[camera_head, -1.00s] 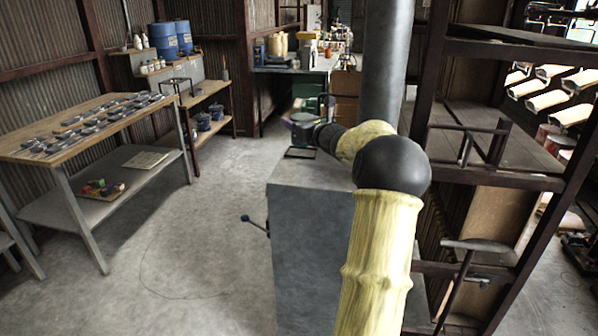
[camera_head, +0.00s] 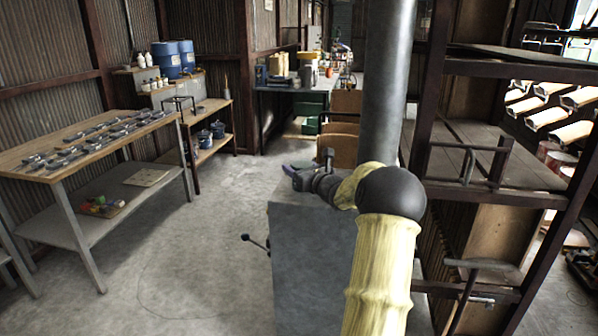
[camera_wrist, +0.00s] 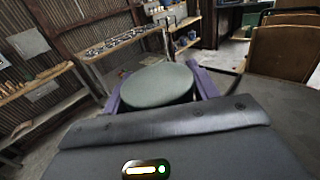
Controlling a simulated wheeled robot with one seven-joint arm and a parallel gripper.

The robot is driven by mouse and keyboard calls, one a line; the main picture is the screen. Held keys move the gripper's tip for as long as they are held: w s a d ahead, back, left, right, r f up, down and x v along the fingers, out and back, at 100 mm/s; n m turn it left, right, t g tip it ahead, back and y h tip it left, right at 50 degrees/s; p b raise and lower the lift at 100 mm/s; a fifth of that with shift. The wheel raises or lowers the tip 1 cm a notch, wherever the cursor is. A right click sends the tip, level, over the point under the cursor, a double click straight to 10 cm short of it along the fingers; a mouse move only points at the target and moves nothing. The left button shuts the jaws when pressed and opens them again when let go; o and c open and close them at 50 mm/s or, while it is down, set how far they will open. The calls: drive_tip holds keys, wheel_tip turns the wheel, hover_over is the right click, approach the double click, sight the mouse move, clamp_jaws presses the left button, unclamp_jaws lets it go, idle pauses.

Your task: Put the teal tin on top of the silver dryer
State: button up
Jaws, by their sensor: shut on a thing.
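The silver dryer (camera_head: 310,260) is a tall grey metal box in the middle of the head view, below the grey pipe. My gripper (camera_head: 291,171) is at its top, near the far left edge, partly hidden by my own wrist. In the wrist view my gripper (camera_wrist: 158,90) has its purple fingers shut on the sides of the teal tin (camera_wrist: 158,82). The tin is round with a flat grey-green top. Its lower part is hidden, and I cannot tell whether it touches the dryer. I cannot make out the tin clearly in the head view.
A thick grey pipe (camera_head: 386,80) rises behind the dryer. A brown metal rack (camera_head: 490,180) stands close on the right. A handle (camera_head: 256,242) sticks out at the dryer's left. A wooden-topped table (camera_head: 85,140) stands left, with open floor (camera_head: 190,250) between.

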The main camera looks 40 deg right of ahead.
drive_tip(key=shift+f, duration=0.45)
drive_tip(key=shift+f, duration=0.1)
drive_tip(key=o, duration=1.2)
drive_tip(key=shift+s, duration=0.1)
drive_tip(key=s, duration=0.4)
drive_tip(key=s+b, duration=0.1)
drive_tip(key=s, duration=0.3)
drive_tip(key=s+a, duration=0.1)
drive_tip(key=s, duration=0.3)
drive_tip(key=shift+b, duration=0.35)
drive_tip(key=shift+w, duration=0.1)
